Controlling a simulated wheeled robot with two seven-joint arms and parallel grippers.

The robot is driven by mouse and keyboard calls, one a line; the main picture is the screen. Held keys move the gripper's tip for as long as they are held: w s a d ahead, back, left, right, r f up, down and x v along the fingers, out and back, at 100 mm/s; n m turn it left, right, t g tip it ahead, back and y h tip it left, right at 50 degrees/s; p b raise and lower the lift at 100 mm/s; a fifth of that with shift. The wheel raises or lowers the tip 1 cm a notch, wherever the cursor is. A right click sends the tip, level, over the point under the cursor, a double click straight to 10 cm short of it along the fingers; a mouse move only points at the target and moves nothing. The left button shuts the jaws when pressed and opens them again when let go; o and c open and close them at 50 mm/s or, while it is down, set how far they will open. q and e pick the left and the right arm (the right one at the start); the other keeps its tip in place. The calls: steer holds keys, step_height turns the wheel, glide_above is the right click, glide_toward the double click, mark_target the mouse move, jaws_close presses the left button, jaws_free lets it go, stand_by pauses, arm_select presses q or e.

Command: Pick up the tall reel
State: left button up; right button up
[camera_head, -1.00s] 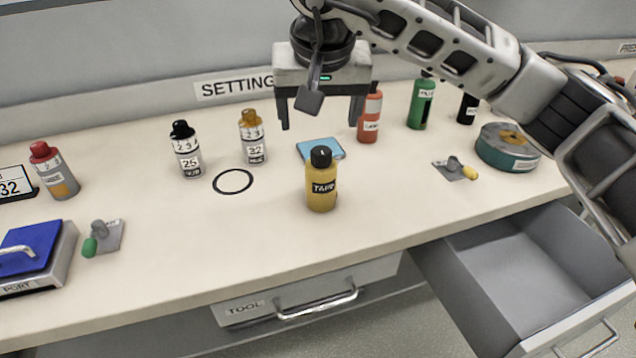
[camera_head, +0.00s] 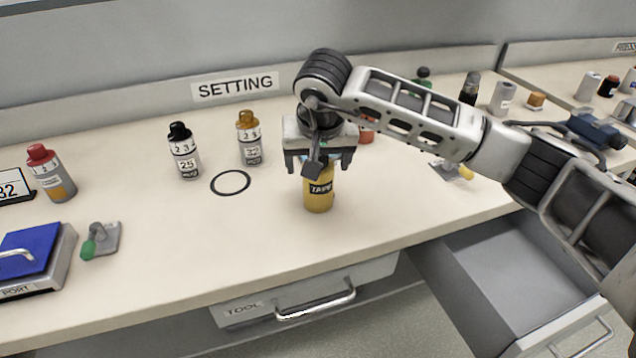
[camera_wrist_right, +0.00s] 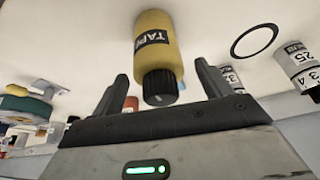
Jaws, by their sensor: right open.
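A yellow bottle-shaped container labelled TAPE (camera_head: 319,195) stands upright on the bench. Its black cap is hidden by my gripper in the head view but shows in the right wrist view (camera_wrist_right: 160,88). No other tall thing with a reel label is readable. My right gripper (camera_head: 318,168) points down over the container, with its open fingers on either side of the cap in the picture. I cannot tell whether they touch it. A low round teal reel-like thing shows at the left of the right wrist view (camera_wrist_right: 24,106); my arm hides it in the head view. My left gripper is not in view.
Two numbered bottles stand behind left, one black-capped (camera_head: 184,152) and one orange-capped (camera_head: 249,140), by a black ring (camera_head: 230,183). A red bottle (camera_head: 367,130) is close behind my gripper. An open drawer (camera_head: 510,280) juts out at front right. The bench front-left of the container is clear.

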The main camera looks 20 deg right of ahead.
steer(key=shift+c, duration=0.3)
steer(key=c, duration=1.4)
steer(key=shift+r, duration=0.1)
